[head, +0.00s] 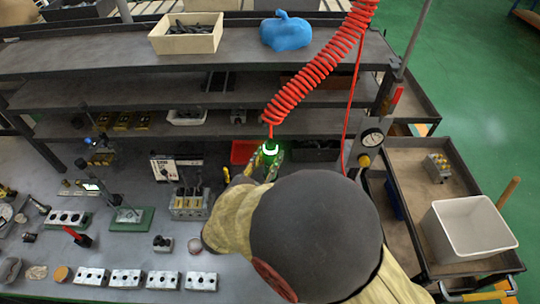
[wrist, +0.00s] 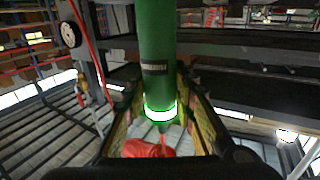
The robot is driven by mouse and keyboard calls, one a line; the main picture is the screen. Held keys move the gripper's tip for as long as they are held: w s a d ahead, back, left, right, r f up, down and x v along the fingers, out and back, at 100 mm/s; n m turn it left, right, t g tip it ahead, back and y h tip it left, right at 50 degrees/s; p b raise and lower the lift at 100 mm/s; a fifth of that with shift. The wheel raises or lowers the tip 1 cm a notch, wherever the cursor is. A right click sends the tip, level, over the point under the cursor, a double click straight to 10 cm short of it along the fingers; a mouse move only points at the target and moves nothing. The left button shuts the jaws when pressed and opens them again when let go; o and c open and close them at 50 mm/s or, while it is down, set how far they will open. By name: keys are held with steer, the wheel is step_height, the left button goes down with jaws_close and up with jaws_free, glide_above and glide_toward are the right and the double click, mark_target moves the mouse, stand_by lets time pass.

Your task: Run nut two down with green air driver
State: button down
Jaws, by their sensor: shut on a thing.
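The green air driver (head: 269,157) hangs from a coiled red hose above the back of the bench, with a bright lit ring near its top. My gripper (head: 268,163) is shut around it. In the wrist view the driver's green body (wrist: 157,45) stands between my fingers (wrist: 158,100), with the glowing ring low between them. My arm hides part of the bench at the right. A row of silver valve blocks (head: 125,279) lies along the front edge. Another block (head: 190,203) with yellow parts stands behind it. I cannot tell which nut is nut two.
Dark shelves (head: 180,93) rise at the back, with a blue bag (head: 286,32) and a parts box (head: 187,34) on top. A pressure gauge (head: 372,138) is right. A cart holds a white bin (head: 465,230).

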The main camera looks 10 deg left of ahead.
mark_target(270, 137)
steer(key=shift+r, duration=0.45)
steer(key=shift+r+p, duration=2.8)
steer(key=shift+r, duration=0.75)
